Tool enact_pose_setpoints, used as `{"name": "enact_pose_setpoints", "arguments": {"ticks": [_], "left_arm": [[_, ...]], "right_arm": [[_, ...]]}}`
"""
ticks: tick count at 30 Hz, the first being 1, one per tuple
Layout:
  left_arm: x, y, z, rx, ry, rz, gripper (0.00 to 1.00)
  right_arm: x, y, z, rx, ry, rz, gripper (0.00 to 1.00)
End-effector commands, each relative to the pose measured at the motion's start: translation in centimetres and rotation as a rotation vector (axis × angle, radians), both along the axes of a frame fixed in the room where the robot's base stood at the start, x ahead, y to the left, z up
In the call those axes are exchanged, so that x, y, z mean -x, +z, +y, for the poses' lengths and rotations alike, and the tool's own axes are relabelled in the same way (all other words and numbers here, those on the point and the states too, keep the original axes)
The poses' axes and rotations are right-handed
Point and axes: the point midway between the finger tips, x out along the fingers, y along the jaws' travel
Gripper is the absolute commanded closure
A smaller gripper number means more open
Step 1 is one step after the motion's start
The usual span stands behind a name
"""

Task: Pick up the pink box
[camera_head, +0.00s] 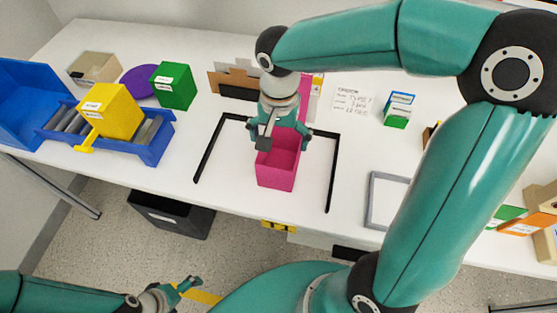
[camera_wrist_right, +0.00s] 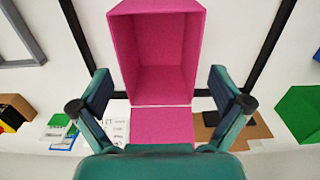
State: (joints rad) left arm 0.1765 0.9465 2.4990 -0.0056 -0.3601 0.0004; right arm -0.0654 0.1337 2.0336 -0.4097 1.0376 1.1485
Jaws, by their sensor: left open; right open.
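The pink box (camera_head: 277,176) stands on the white table inside a black tape outline, its open top facing up. A pink part extends behind it, partly hidden by my right arm. My right gripper (camera_head: 279,133) is above the rear of the box, with its fingers spread to either side. In the right wrist view, the pink box (camera_wrist_right: 157,50) lies between and beyond the open fingers of my right gripper (camera_wrist_right: 160,88), with gaps on both sides. I see no contact. My left gripper (camera_head: 188,286) is open and empty, low in front of the table, away from the box.
A cardboard piece (camera_head: 236,82) stands behind the pink box. A grey frame (camera_head: 373,202) lies at right.

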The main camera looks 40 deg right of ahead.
Motion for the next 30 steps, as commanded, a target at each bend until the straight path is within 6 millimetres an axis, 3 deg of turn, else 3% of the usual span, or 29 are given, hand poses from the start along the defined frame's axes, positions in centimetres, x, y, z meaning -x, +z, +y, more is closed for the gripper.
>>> {"name": "enact_pose_setpoints", "arguments": {"ticks": [8,18,26,30], "left_arm": [[0.0,0.0,0.0,0.000,0.000,0.000,0.00],[0.0,0.2,0.0,0.000,0.000,0.000,0.00],[0.0,0.2,0.0,0.000,0.000,0.000,0.00],[0.0,0.2,0.0,0.000,0.000,0.000,0.00]], "right_arm": [[0.1,-1.9,0.0,-0.001,-0.002,0.002,0.00],[0.3,-6.2,-0.1,-0.001,-0.003,0.002,0.00],[0.2,-6.5,-0.1,-0.001,-0.003,-0.002,0.00],[0.2,-6.5,-0.1,-0.001,-0.003,-0.002,0.20]]}}
